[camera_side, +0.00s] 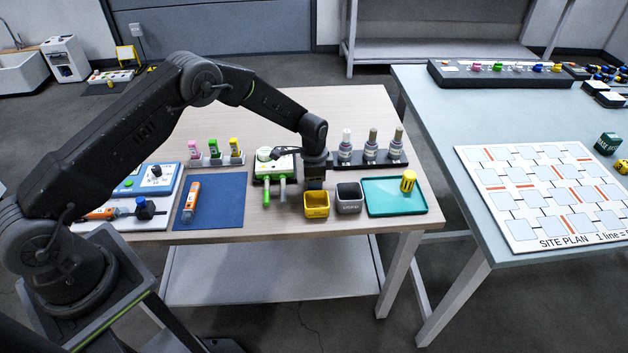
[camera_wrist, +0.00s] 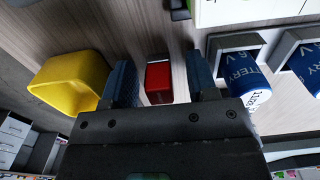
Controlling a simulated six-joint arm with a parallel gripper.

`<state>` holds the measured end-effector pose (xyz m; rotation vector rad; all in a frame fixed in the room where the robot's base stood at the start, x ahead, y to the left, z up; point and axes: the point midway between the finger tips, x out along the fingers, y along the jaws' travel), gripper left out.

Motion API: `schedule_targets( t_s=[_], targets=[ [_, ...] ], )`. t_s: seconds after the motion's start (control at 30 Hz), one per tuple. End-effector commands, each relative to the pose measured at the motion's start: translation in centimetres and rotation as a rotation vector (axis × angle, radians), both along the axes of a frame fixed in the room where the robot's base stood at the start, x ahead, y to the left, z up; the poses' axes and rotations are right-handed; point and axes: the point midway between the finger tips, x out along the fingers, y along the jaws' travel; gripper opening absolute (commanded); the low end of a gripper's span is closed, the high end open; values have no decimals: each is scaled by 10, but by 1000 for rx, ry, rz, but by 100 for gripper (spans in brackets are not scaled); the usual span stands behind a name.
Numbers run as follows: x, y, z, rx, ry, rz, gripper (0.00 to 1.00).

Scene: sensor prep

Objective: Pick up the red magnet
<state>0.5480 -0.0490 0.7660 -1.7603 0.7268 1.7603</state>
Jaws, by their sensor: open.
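The red magnet (camera_wrist: 159,78) is a small red block in the wrist view, on the wood-grain table top. My gripper (camera_wrist: 161,86) is open, with one dark finger on each side of the magnet in the picture. Narrow gaps show between the magnet and both fingers, so it is not gripped. In the side view my gripper (camera_side: 315,184) points down, low over the table behind the yellow bin. The magnet is hidden there.
A yellow bin (camera_wrist: 68,80) is close left of my fingers; blue batteries (camera_wrist: 240,85) are close right. In the side view, a grey bin (camera_side: 348,198), a teal tray (camera_side: 390,204) and a bottle rack (camera_side: 372,161) stand right of my gripper. A blue mat (camera_side: 222,203) lies left.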

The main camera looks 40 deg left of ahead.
Motion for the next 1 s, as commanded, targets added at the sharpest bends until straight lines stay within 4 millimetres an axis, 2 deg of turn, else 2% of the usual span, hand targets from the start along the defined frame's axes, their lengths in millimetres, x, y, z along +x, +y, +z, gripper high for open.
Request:
schedule_targets(
  t_s=[0.1, 0.67, 1.0],
  targets=[
    [0, 0, 0, 0, 0, 0, 53],
    [0, 0, 1, 0, 0, 0, 0],
    [0, 0, 5, 0, -1, 0, 0]
  ],
)
